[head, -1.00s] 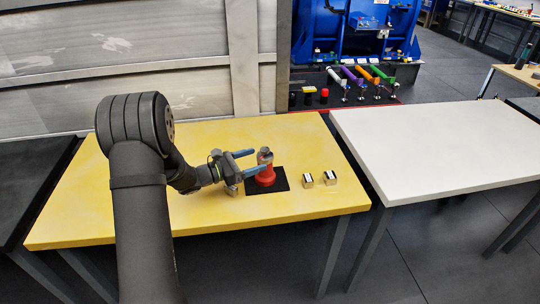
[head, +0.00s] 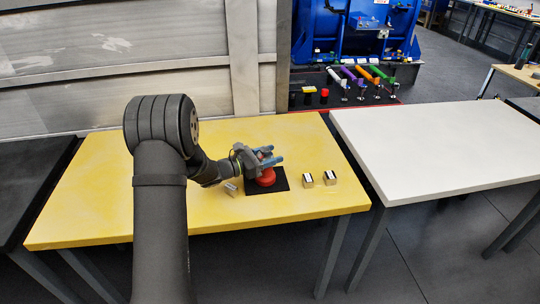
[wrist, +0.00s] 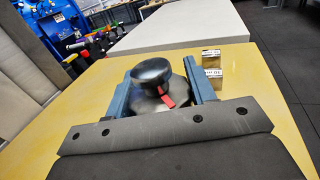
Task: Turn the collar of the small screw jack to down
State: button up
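The small screw jack (head: 266,178) stands upright on a black square mat (head: 282,184) on the yellow table. Its lower body is red-orange. My gripper (head: 272,156) is at the jack's upper part, reaching in from the left. Its two blue fingers stand wide apart, one on each side of the collar in the wrist view (wrist: 160,90). They look very close to it; contact cannot be made out. My fingers hide much of the collar in the head view.
Two small metallic blocks (head: 307,180) (head: 330,178) stand right of the mat, and another (head: 231,188) is left of it. A white table (head: 440,140) stands to the right. Coloured handles (head: 366,76) are at the back. The yellow table's left part is clear.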

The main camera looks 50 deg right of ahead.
jog(key=shift+n+t+h, duration=0.3)
jog(key=shift+t, duration=0.1)
jog(key=n+t, duration=0.1)
jog(key=t, duration=0.1)
jog(key=n+t+h, duration=0.1)
jog(key=n+t, duration=0.1)
jog(key=t, duration=0.1)
jog(key=shift+w+d, duration=0.1)
jog(key=shift+w, duration=0.1)
jog(key=shift+w+n+t, duration=0.2)
jog(key=shift+n+t, duration=0.9)
jog(key=shift+t, duration=0.5)
jog(key=shift+w+n+t, duration=0.2)
jog(key=shift+n+t, duration=0.9)
jog(key=shift+t, duration=0.5)
jog(key=o, duration=1)
jog(key=v, duration=1.7)
jog(key=shift+s+f, duration=0.15)
